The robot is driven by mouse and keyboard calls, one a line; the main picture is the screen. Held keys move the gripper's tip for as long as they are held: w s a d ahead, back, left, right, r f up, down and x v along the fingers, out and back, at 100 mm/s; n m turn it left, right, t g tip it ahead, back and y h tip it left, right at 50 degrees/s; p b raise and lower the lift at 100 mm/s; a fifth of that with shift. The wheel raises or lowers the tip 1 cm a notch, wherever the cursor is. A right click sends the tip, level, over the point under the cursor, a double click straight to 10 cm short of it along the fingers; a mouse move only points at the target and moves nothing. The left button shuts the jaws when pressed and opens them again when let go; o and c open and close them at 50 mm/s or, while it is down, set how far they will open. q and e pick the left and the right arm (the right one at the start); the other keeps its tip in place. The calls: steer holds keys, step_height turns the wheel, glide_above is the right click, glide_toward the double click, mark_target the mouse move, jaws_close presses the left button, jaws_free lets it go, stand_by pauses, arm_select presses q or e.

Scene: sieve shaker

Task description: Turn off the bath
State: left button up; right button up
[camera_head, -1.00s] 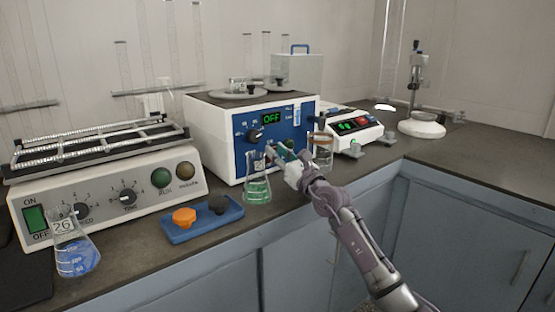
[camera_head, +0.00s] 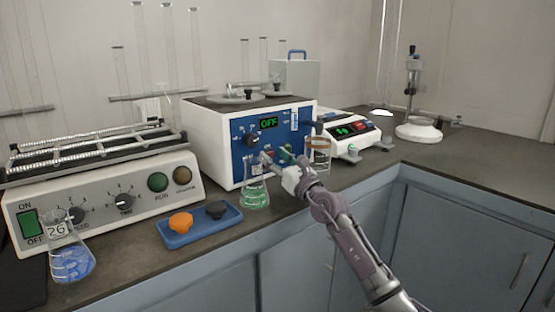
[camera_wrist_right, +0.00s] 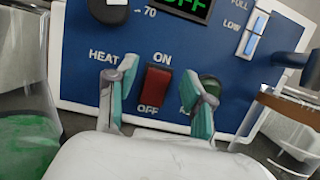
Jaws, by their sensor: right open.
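The bath (camera_head: 213,140) is a white box with a blue front panel, and its green display (camera_head: 268,123) reads OFF. In the right wrist view, a red rocker switch (camera_wrist_right: 154,91) sits on the panel between the labels ON and OFF. My right gripper (camera_head: 278,156) is at the lower part of the panel. Its two fingers are apart in the right wrist view (camera_wrist_right: 158,85), one on each side of the switch, with nothing between them but the switch behind. I cannot tell whether they touch the panel. My left gripper is not in view.
A flask of green liquid (camera_head: 255,197) stands just left of my right gripper, and a beaker (camera_head: 319,158) stands just right. A blue tray (camera_head: 203,233) holds an orange and a black knob. A shaker (camera_head: 110,205) and a blue flask (camera_head: 70,262) are at left.

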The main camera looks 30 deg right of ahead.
steer(key=s+d, duration=0.1)
steer(key=s, duration=1.2)
steer(key=shift+f, duration=0.2)
